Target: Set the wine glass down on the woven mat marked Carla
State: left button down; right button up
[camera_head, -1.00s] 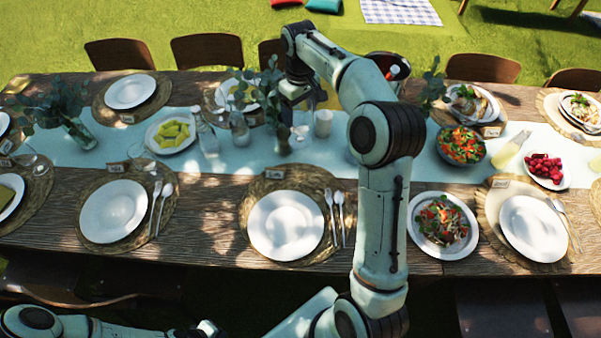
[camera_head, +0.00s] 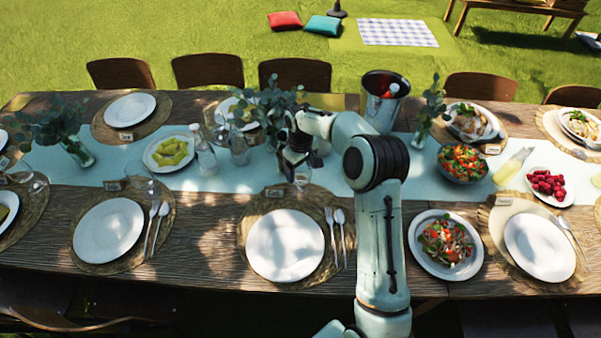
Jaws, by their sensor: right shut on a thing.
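My right gripper (camera_head: 292,165) hangs over the runner's front edge at the middle of the table, shut on the wine glass (camera_head: 302,178). The glass is clear and small in view, largely hidden by the gripper, and appears upright near the back edge of the middle woven mat (camera_head: 250,215). I cannot tell whether its foot touches anything. That mat bears a white plate (camera_head: 285,245), a fork and spoon on its right, and a name card (camera_head: 275,192) at its back. The card's lettering is too small to read surely. My left gripper is not in view.
A leafy vase (camera_head: 272,110) stands just behind the gripper. A clear bottle (camera_head: 205,160) and a glass carafe (camera_head: 239,150) stand to its left. A salad plate (camera_head: 418,262) lies right of the mat, and a steel bucket (camera_head: 380,105) stands behind my arm.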

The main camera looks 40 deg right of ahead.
jog(key=shift+f, duration=1.2)
jog(key=shift+f, duration=0.15)
jog(key=o, duration=1.4)
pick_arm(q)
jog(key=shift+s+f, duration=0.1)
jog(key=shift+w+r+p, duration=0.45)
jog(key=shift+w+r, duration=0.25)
pick_arm(e)
notch_tip(320, 180, up, 12)
jog(key=shift+r, duration=0.2)
jog(key=shift+s+f, duration=0.1)
